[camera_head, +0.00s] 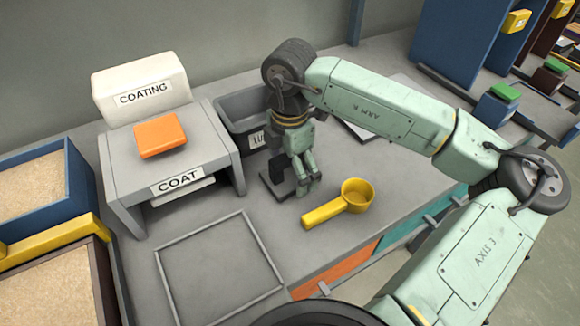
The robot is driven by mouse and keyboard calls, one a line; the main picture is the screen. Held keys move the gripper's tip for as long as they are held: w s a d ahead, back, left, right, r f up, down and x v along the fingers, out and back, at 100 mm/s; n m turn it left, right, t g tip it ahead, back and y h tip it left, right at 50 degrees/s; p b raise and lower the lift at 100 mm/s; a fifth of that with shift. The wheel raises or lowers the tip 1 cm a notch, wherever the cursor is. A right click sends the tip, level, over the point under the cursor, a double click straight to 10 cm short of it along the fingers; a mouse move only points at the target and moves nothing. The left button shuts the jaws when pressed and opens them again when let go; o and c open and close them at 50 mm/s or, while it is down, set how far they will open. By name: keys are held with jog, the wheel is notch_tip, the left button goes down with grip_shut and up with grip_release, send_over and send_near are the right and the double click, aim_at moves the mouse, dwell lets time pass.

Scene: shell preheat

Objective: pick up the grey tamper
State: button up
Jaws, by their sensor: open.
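My gripper (307,186) points down over the grey worktop, with its fingers apart just behind and left of the yellow scoop. A dark grey piece (268,188) with a flat base and an upright part stands right behind and left of my fingers. My gripper covers much of it, so I cannot tell whether it is the grey tamper or a stand for it. I see no other clear tamper. I cannot tell whether my fingers touch the dark piece.
The yellow scoop (355,194) lies close in front and right of my fingers. A grey bin (240,105) stands behind. The COAT stand (205,155) with an orange block (160,135) is at left. A framed flat area (220,265) in front is empty.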

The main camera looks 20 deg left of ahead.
jog(key=shift+f, duration=0.1)
jog(key=c, duration=1.6)
notch_tip(320, 180, up, 10)
jog(key=shift+r+b, duration=0.1)
jog(key=shift+b, duration=0.75)
jog(key=o, duration=0.9)
jog(key=c, duration=0.5)
